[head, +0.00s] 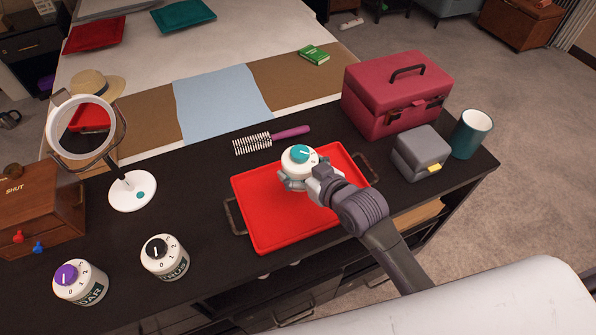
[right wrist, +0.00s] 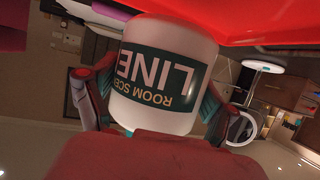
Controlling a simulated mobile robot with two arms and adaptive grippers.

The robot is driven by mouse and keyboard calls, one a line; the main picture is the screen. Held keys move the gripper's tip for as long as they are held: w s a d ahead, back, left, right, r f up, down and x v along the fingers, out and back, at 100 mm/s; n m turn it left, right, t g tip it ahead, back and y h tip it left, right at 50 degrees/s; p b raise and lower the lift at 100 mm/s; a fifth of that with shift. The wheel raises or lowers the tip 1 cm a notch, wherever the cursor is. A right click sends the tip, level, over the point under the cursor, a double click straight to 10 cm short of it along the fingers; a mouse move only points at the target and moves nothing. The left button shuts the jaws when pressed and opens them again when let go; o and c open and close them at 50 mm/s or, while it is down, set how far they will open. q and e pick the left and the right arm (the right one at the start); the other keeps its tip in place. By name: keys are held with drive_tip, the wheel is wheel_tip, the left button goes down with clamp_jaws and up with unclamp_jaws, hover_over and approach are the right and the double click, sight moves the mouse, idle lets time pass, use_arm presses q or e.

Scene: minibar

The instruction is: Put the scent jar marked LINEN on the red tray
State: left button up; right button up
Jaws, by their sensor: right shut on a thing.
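The scent jar (head: 299,158) is white with a teal dial on top. In the right wrist view the jar (right wrist: 165,75) has a dark green label reading "ROOM SCE..." and "LINE...", upside down. My right gripper (head: 306,180) is shut on this jar, over the back part of the red tray (head: 270,228). The jar is upright in the head view. The red tray's surface shows close by in the right wrist view; I cannot tell whether the jar touches it. My left gripper is not in view.
Two similar jars, one with a purple dial (head: 80,283) and one with a black dial (head: 164,257), stand left of the tray. A hairbrush (head: 271,140) lies behind it. A red case (head: 397,95), grey box (head: 420,152) and teal mug (head: 471,134) stand right. A round mirror (head: 82,128) stands left.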

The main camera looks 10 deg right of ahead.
drive_tip(key=w+f, duration=0.2)
drive_tip(key=w, duration=0.1)
drive_tip(key=shift+w, duration=0.25)
drive_tip(key=shift+w+f, duration=0.1)
drive_tip(key=shift+f, duration=0.3)
wheel_tip(320, 180, down, 2)
drive_tip(key=shift+f, duration=0.65)
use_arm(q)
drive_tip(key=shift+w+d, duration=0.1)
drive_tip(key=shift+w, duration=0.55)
use_arm(e)
drive_tip(key=o, duration=1.1)
drive_tip(key=shift+f, duration=0.15)
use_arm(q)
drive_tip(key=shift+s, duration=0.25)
